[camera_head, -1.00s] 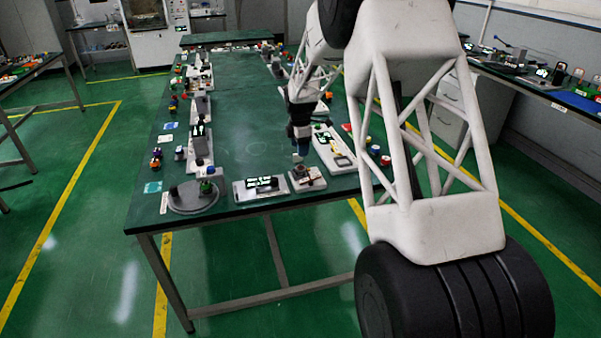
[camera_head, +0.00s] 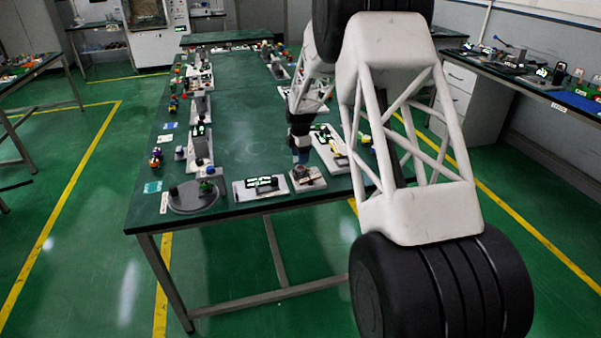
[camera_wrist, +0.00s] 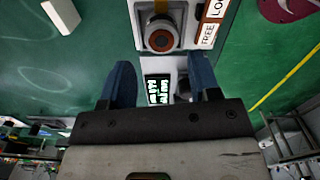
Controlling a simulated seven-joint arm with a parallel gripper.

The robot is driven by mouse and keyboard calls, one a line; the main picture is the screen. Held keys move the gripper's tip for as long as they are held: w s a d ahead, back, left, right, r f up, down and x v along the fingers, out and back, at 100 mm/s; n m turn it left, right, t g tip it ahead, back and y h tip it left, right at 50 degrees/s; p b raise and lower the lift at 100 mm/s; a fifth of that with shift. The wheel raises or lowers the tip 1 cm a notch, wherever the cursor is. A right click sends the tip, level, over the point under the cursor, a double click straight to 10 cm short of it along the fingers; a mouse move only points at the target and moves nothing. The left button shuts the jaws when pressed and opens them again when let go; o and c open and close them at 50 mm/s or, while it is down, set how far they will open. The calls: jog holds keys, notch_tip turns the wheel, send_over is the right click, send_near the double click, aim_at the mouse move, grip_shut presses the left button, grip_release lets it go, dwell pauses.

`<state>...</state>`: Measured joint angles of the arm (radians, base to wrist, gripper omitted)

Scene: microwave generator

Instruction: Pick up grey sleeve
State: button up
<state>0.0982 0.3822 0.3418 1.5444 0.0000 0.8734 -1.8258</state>
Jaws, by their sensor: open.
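In the wrist view a round part with a grey outer ring (camera_wrist: 161,51) and an orange-brown ring inside it sits on a white base (camera_wrist: 143,12). It looks like the grey sleeve, seen end-on, but I cannot be sure. My gripper (camera_wrist: 161,68) has its two blue fingers apart, one on each side below the round part in the picture. Nothing shows held between them. In the head view my gripper (camera_head: 301,156) is low over the table's near part, just behind a small white-based fixture (camera_head: 306,180). The sleeve is too small to make out there.
The green table (camera_head: 250,120) has a clear middle. A display unit (camera_head: 259,187) and a round grey base (camera_head: 194,197) stand along its near edge. A long white panel (camera_head: 331,152) lies right of my gripper. The wrist view shows FREE and LOCK-like labels (camera_wrist: 211,22).

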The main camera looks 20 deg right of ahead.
aim_at(300, 167)
jog(key=shift+f, duration=0.2)
jog(key=shift+s+f, duration=0.1)
jog(key=shift+f, duration=2.45)
jog(key=shift+c, duration=0.3)
jog(key=c, duration=0.7)
jog(key=shift+o, duration=0.2)
jog(key=shift+r, duration=0.15)
jog(key=shift+r, duration=1.4)
jog(key=shift+s+r, duration=0.2)
jog(key=shift+r, duration=0.1)
jog(key=s+a+r, duration=0.1)
jog(key=s, duration=1.4)
jog(key=shift+s+a+r, duration=0.2)
jog(key=shift+s, duration=0.1)
